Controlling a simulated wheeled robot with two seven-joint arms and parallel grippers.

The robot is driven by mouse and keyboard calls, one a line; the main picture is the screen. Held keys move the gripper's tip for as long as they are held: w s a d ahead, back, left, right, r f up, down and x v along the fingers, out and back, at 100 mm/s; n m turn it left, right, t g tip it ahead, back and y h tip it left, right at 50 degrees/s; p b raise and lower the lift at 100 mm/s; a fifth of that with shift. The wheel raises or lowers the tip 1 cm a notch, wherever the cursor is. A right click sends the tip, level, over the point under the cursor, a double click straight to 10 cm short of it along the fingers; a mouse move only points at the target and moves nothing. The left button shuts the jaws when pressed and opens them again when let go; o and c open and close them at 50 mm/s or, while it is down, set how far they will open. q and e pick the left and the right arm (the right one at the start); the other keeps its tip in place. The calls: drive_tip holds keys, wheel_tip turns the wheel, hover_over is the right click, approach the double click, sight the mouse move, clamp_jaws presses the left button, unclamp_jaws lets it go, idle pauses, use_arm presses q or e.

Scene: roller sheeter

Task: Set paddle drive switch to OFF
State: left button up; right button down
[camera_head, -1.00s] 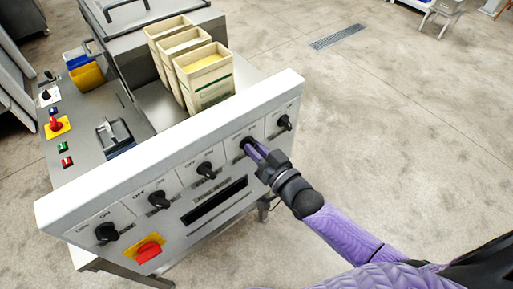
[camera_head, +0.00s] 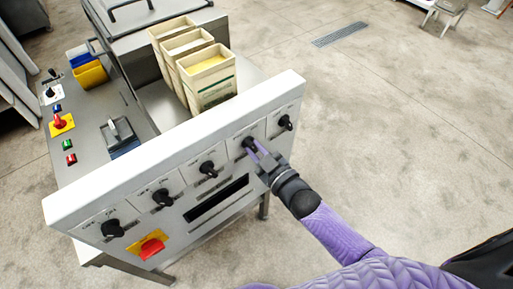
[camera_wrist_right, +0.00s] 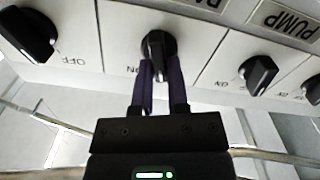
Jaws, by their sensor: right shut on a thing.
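The white control panel (camera_head: 75,207) carries a row of several black rotary knobs with OFF/ON marks. My right gripper (camera_head: 255,151) is shut on the knob (camera_head: 249,143) second from the right in the head view. In the right wrist view, the gripper's two purple fingers (camera_wrist_right: 158,85) close on either side of this knob (camera_wrist_right: 158,44). The fingers hide part of its lower side. I cannot read which label belongs to the held knob, nor its exact setting. My left gripper is not in view.
Other knobs flank the held one: one to its right (camera_head: 285,122) and one to its left (camera_head: 208,169). A red switch on yellow (camera_head: 151,248) sits low on the panel. Cream bins (camera_head: 208,80) stand behind it.

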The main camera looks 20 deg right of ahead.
drive_tip(key=shift+n, duration=0.3)
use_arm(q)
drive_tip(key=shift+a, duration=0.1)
use_arm(e)
drive_tip(key=c, duration=0.6)
unclamp_jaws()
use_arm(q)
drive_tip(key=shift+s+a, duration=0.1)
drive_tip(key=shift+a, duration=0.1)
